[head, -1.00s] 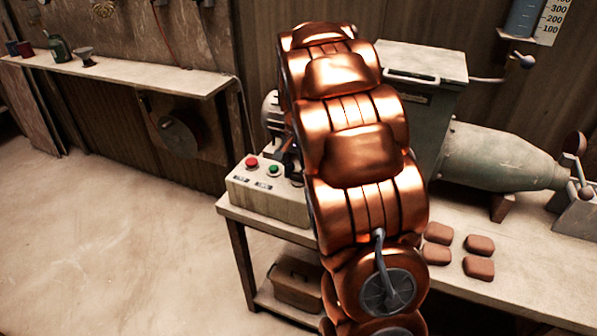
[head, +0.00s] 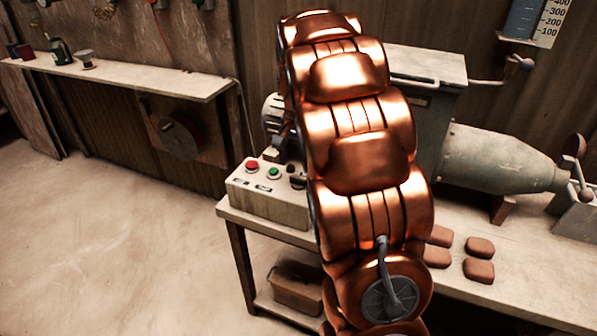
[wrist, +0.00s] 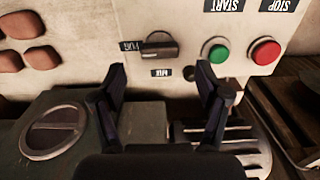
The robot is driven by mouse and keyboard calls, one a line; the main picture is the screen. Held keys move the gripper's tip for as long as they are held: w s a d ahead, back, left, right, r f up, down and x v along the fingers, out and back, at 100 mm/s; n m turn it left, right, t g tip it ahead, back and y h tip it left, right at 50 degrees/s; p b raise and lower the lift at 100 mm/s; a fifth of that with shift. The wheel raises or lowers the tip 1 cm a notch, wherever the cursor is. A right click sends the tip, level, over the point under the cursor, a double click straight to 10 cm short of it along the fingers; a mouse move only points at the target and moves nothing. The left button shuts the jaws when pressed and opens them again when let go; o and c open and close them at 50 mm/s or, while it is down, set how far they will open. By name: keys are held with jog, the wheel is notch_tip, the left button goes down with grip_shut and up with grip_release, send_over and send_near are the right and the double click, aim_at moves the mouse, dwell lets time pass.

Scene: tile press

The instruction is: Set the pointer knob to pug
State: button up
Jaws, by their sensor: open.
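The pointer knob (wrist: 158,46) is a dark bar-shaped knob on the pale control box (wrist: 185,80) in the wrist view. Its bar lies roughly level across the picture, one end close to the PUG label (wrist: 130,46); I cannot tell for sure which end is the pointer. The MIX label (wrist: 161,73) is below the knob in the picture. My gripper (wrist: 160,76) is open and empty, its fingertips apart on either side below the knob, not touching it. In the head view the control box (head: 262,205) shows beside my arm, which hides my gripper.
A green button (wrist: 215,50) and a red button (wrist: 264,51) sit right of the knob in the wrist view. Several brown clay pieces (head: 479,270) lie on the bench. The grey-green machine (head: 498,160) stands behind them. Open floor is at the left.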

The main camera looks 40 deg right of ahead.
aim_at(299, 177)
notch_tip(299, 177, up, 8)
jog(key=shift+f, duration=0.2)
dwell(0.8)
